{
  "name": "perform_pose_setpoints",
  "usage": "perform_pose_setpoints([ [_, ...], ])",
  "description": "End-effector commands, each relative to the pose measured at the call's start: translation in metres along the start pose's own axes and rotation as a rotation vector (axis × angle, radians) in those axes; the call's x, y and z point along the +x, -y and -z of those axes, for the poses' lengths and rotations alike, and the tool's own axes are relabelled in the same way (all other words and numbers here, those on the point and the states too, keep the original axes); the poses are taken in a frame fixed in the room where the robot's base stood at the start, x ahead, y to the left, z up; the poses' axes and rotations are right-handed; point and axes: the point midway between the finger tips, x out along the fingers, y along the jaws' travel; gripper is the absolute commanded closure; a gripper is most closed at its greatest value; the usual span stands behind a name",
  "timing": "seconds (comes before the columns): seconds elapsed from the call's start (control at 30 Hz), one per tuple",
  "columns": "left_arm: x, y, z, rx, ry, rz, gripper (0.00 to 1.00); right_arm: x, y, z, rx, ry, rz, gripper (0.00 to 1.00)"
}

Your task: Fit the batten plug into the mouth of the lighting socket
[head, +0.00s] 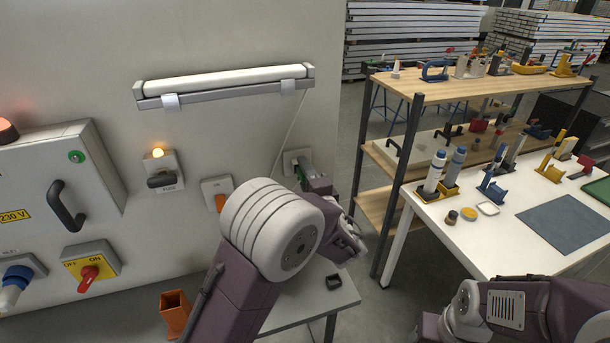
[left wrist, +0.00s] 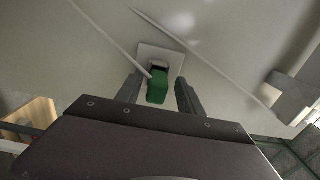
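The green batten plug (left wrist: 157,90) is at the lighting socket (left wrist: 172,55) on the wall, its far end against the dark mouth. I cannot tell how deep it sits. My left gripper (left wrist: 159,80) has a finger on each side of the plug, with a visible gap on both sides. In the head view the socket (head: 291,159) shows right of the orange-fronted outlet, with my left gripper (head: 304,168) at it, and the plug is mostly hidden. A thin pale cord (head: 291,122) runs from the batten light (head: 225,85) down towards the plug. My right gripper is out of view.
The wall carries a grey cabinet (head: 50,160), a lit switch (head: 160,172) and an orange-fronted outlet (head: 217,190). A small table (head: 300,312) stands below. A wooden shelf (head: 470,88) and a white workbench (head: 450,225) with several tools stand at the right.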

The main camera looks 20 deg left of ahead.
Motion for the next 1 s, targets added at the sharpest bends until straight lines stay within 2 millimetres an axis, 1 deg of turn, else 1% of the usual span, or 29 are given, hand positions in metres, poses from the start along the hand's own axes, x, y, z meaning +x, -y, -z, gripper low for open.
perform_pose_setpoints([
  [0.27, -0.001, -0.002, 0.000, 0.003, 0.000, -0.003, 0.53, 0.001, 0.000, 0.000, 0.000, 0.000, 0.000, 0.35],
  [0.33, -0.005, -0.003, 0.000, 0.002, -0.001, -0.003, 0.53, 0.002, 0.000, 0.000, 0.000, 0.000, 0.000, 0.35],
  [0.43, -0.022, -0.004, 0.001, 0.001, -0.004, -0.003, 0.53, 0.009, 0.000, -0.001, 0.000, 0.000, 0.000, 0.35],
  [0.6, -0.060, -0.005, 0.001, 0.001, -0.005, -0.004, 0.53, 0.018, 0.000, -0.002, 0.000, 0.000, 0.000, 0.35],
  [0.7, -0.076, -0.004, 0.001, 0.000, -0.004, -0.004, 0.53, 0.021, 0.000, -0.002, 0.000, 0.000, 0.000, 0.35],
  [0.83, -0.087, -0.003, 0.000, 0.003, -0.001, -0.005, 0.53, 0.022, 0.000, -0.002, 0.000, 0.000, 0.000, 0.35],
  [1.0, -0.088, -0.003, 0.000, 0.003, 0.002, -0.005, 0.53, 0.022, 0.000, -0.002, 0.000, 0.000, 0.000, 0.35],
])
